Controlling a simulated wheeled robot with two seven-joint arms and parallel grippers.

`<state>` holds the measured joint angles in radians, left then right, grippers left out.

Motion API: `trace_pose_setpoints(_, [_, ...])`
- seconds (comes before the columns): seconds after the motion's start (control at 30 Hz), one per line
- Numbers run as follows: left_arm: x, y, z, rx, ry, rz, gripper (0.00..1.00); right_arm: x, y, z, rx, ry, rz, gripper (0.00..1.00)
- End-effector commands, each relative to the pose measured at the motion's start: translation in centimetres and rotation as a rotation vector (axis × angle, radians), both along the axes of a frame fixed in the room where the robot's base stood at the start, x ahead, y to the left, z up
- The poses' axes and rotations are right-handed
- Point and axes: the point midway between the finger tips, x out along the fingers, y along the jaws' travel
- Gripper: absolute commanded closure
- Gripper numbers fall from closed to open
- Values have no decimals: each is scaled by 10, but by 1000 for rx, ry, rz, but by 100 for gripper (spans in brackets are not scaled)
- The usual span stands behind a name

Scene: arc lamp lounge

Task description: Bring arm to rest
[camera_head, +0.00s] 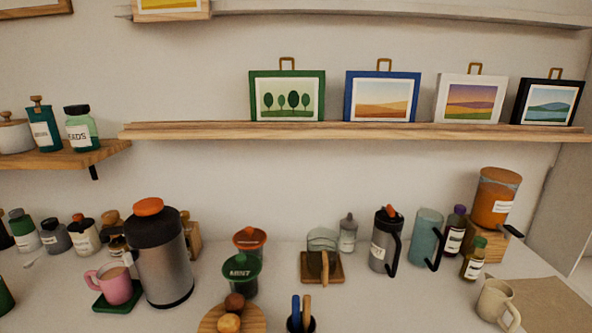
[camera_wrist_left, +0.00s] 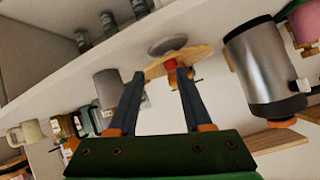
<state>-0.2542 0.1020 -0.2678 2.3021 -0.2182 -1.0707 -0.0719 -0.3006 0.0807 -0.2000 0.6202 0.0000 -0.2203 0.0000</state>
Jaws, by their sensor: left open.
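My left gripper (camera_wrist_left: 157,70) shows in the left wrist view, its two dark fingers apart. Nothing is visibly gripped between them. A wooden board (camera_wrist_left: 195,56) with a small red item lies beyond the fingertips, and I cannot tell how far off it is. My left gripper does not show in the head view. My right gripper is in neither view.
A steel flask (camera_head: 163,265) with an orange lid stands beside a pink mug (camera_head: 115,285). A shelf (camera_head: 350,131) with pictures runs above. A cream mug (camera_head: 494,300) stands front right.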

Motion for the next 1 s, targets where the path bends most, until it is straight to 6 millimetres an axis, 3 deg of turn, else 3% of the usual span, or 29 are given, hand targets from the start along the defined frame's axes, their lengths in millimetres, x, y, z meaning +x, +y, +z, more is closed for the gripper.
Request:
trace_pose_setpoints(0.03, [-21,7,-19,-21,102,27,50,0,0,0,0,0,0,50])
trace_pose_setpoints(0.13, [-65,17,-51,-59,298,77,50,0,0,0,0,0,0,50])
trace_pose_setpoints(0.37, [-166,31,-89,-110,680,163,50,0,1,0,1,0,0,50])
trace_pose_setpoints(0.6, [-162,29,-171,-102,739,162,50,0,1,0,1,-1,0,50])
trace_pose_setpoints(0.77, [-176,30,-235,-92,778,158,50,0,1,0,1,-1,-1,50])
trace_pose_setpoints(0.87, [-200,33,-280,-83,813,155,50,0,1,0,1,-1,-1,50])
trace_pose_setpoints(1.0, [-254,41,-335,-67,863,149,50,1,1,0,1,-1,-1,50])
